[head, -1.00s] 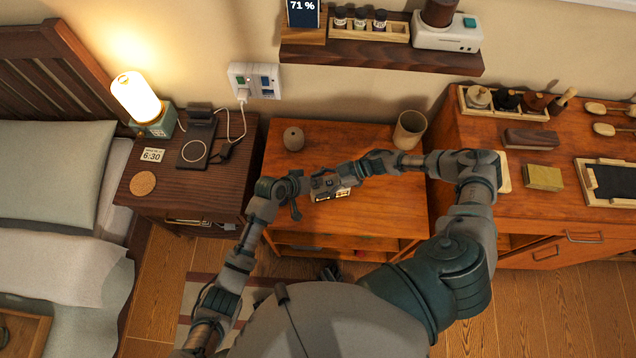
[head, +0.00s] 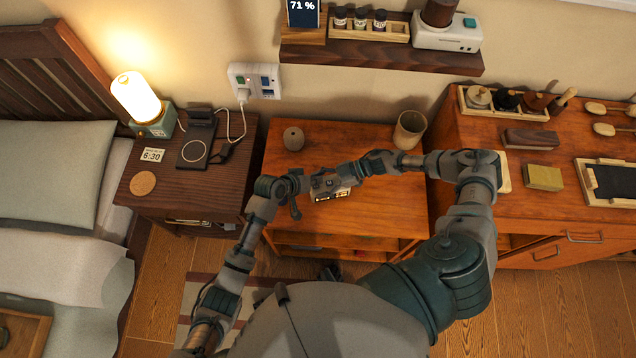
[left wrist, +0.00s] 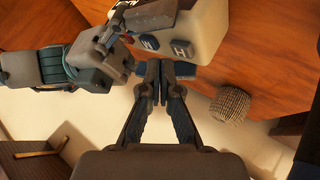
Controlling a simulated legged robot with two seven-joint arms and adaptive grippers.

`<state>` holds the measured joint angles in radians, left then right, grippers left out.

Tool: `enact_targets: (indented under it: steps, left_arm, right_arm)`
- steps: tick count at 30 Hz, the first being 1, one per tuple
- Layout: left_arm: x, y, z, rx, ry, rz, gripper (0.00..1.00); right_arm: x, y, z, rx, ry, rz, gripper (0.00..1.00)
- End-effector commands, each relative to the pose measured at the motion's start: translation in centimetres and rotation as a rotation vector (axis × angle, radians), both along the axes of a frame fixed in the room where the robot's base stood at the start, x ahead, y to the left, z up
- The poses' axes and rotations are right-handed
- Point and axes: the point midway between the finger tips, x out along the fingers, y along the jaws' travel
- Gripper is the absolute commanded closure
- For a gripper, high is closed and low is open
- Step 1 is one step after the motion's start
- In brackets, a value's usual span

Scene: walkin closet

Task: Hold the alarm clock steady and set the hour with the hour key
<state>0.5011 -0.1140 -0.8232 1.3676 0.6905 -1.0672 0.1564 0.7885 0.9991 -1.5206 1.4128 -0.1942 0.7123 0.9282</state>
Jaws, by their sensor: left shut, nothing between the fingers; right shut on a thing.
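The alarm clock (head: 331,194) is a small pale box with a lit display, standing on the wooden cabinet in the head view. In the left wrist view its cream body (left wrist: 203,22) fills the top, with a dark blue H key (left wrist: 182,48) and M key (left wrist: 148,42) on it. My left gripper (left wrist: 165,70) is shut and empty, its tips right by the H key; I cannot tell whether they touch it. My right gripper (head: 347,172) reaches in from the right and is shut on the clock. Its fingers partly hide the clock in the left wrist view (left wrist: 118,42).
A small round pot (head: 293,139) and a tan cup (head: 409,130) stand behind on the cabinet top (head: 390,212). The nightstand (head: 190,185) with lamp and charger is at left. A dresser with trays is at right. The cabinet's front is clear.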

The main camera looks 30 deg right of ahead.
Motion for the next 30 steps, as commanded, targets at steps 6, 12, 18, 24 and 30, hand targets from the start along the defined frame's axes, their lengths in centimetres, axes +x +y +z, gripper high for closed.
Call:
enact_targets:
  steps: [6, 12, 18, 24, 30]
  left_arm:
    - [0.0, 0.0, 0.3, -0.001, 0.000, 0.001, 1.00]
    - [0.0, 0.0, 0.6, -0.001, -0.001, 0.001, 1.00]
    - [0.1, 0.0, 2.4, -0.002, -0.002, 0.000, 1.00]
    - [0.0, 0.0, 4.3, -0.002, -0.002, 0.000, 1.00]
    - [0.0, 0.0, 5.3, -0.001, -0.001, 0.001, 1.00]
  right_arm:
    - [0.0, 0.0, 0.0, 0.001, 0.000, 0.000, 0.90]
    - [0.0, 0.0, 0.0, 0.001, 0.000, 0.000, 0.90]
    - [0.0, 0.0, 0.1, 0.001, 0.000, 0.000, 0.90]
    - [0.0, 0.0, 0.1, 0.001, 0.000, 0.000, 0.90]
    - [0.0, 0.0, 0.1, 0.001, 0.000, 0.000, 0.90]
